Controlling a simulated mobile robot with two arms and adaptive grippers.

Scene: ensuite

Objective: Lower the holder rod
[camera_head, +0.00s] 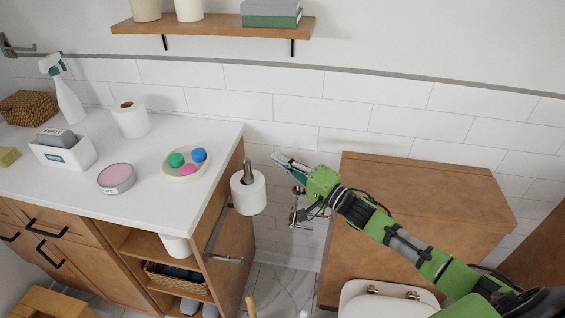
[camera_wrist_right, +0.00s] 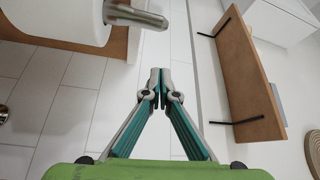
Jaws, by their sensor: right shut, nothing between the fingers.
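The holder rod (camera_head: 248,168) is a short grey metal rod. It points up out of the top of a white toilet roll (camera_head: 248,196) beside the cabinet's right side. In the right wrist view the rod (camera_wrist_right: 135,16) and part of the roll (camera_wrist_right: 60,20) show at the upper left. My right gripper (camera_head: 281,159) is to the right of the rod and apart from it. Its fingertips (camera_wrist_right: 160,74) meet with nothing between them. The roll hides the rod's lower part. My left gripper is not in view.
A metal bar (camera_head: 217,237) runs along the cabinet side below the roll. The white counter (camera_head: 140,175) bears several items, including a dish (camera_head: 171,175) near its right edge. A wooden box unit (camera_head: 420,185) stands behind the toilet at right. A wooden shelf (camera_head: 215,25) hangs above.

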